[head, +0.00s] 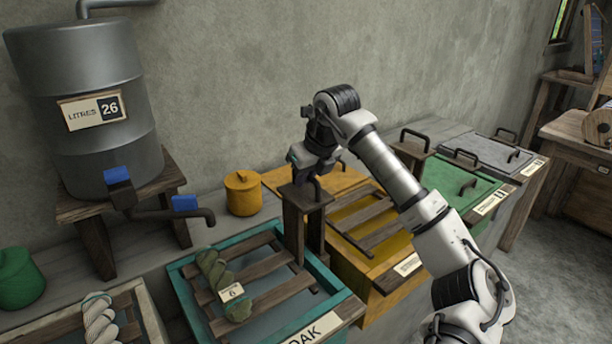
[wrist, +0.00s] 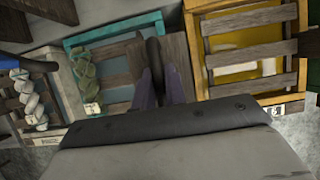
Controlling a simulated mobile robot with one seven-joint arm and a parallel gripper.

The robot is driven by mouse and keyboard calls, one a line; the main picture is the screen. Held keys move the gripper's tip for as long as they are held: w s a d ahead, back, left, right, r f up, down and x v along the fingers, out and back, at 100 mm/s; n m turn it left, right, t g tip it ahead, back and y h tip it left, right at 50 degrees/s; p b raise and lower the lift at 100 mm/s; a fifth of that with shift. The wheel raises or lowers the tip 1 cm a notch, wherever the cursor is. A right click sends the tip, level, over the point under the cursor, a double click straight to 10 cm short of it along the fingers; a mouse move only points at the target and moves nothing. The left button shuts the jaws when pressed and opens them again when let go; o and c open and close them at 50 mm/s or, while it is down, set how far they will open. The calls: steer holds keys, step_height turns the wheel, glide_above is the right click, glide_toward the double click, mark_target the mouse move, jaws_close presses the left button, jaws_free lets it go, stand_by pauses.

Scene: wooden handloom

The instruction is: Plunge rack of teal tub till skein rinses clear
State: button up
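The teal tub (head: 190,291) stands at the front centre with a slatted wooden rack (head: 262,258) across it; its teal rim (wrist: 76,42) also shows in the wrist view. A twisted green-grey skein (head: 212,265) with a tag reading 6 lies on the slats; it shows in the wrist view (wrist: 84,72) too. A wooden post (head: 292,225) rises at the rack's right end, topped by a dark loop handle (wrist: 151,50). My gripper (head: 318,172) points down at the handle. In the wrist view its fingers flank the handle; whether they press on it is unclear.
A yellow tub (head: 372,275) with its own slatted rack stands close on the right, then a green lid (head: 462,190) and a grey lid (head: 487,150). A grey tank (head: 85,100) reading 26 litres stands back left. Another tub with a pale skein (head: 98,318) is front left.

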jaws_close()
step_height(320, 180, down, 18)
steer(key=b, duration=1.3)
steer(key=shift+f+b, duration=0.2)
steer(key=shift+b, duration=0.2)
steer(key=shift+s+f, duration=0.1)
steer(key=shift+f, duration=0.05)
stand_by(0.3)
steer(key=shift+r+p, duration=4.8)
steer(key=shift+r, duration=3.2)
steer(key=o, duration=1.8)
jaws_free()
steer(key=shift+f, duration=0.15)
